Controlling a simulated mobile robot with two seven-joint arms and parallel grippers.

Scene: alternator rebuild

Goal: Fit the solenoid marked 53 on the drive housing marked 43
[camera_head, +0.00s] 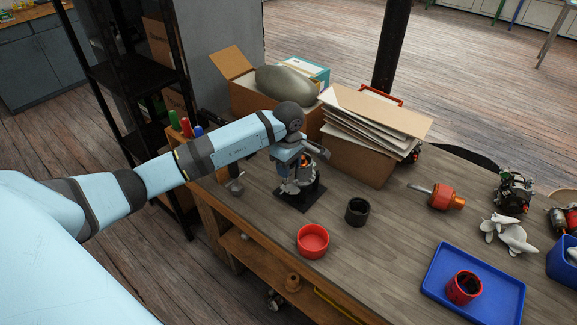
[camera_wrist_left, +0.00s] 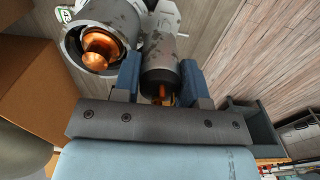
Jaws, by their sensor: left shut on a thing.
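My left gripper (camera_head: 297,163) points down over the drive housing (camera_head: 304,186), which stands on a dark base plate on the bench. In the left wrist view, the two blue fingers of the gripper (camera_wrist_left: 160,80) are shut on a grey, worn cylinder with a black end, the solenoid (camera_wrist_left: 162,50). The housing (camera_wrist_left: 72,42) shows beside it at upper left as a grey ring around a copper-coloured core. The solenoid lies close alongside the housing; I cannot tell whether it is seated. A small green-and-white label shows there, and I cannot read any number. My right gripper is out of view.
A cardboard box with papers (camera_head: 354,160) stands close behind the housing. A red bowl (camera_head: 313,248) and a black cup (camera_head: 357,213) stand in front. An orange part (camera_head: 444,198), white fan parts (camera_head: 512,238) and a blue tray (camera_head: 437,285) lie to the right.

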